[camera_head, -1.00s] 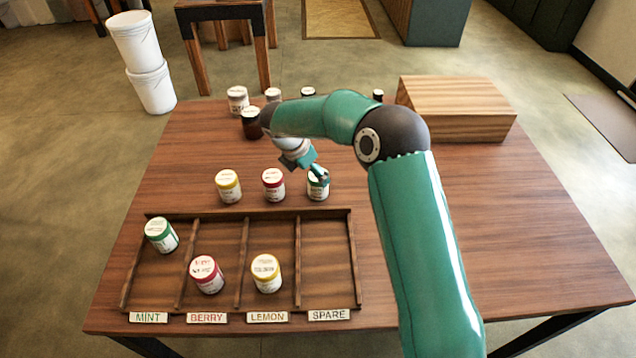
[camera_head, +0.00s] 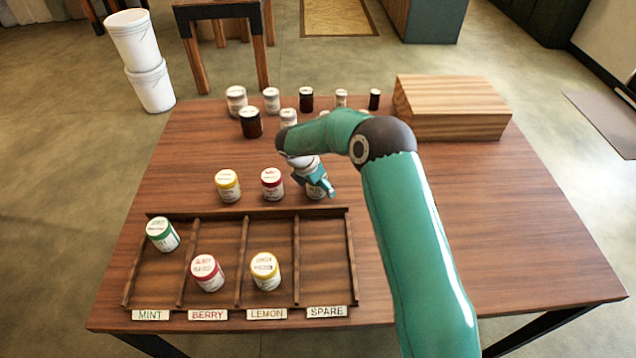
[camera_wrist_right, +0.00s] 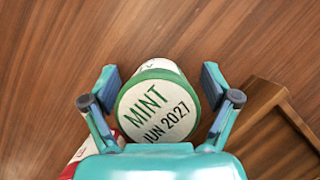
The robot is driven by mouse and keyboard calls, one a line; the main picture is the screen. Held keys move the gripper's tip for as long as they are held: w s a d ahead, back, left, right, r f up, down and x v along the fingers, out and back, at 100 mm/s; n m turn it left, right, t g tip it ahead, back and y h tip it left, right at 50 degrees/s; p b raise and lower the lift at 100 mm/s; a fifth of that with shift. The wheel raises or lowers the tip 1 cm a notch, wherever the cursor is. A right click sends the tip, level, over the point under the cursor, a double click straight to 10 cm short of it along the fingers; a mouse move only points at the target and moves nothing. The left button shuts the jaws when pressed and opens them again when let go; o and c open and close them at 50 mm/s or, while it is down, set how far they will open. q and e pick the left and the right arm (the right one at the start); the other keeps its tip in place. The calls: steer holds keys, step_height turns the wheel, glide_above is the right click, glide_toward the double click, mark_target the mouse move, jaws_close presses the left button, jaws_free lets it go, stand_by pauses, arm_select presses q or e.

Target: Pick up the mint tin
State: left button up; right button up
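The mint tin (camera_wrist_right: 155,112) has a white lid with a green rim, reading "MINT JUN 2027". In the head view the tin (camera_head: 315,193) stands on the table behind the tray's spare compartment, partly hidden by my right gripper (camera_head: 316,180). In the right wrist view, the fingers of my right gripper (camera_wrist_right: 160,82) are apart on either side of the tin, with a visible gap on the right side. My left gripper is not in view.
Berry (camera_head: 207,273) and lemon (camera_head: 265,271) tins are in the tray. Several jars and a wooden box (camera_head: 450,108) stand at the back. The table's right side is clear.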

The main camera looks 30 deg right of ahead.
steer(key=c, duration=1.2)
steer(key=shift+r, duration=0.1)
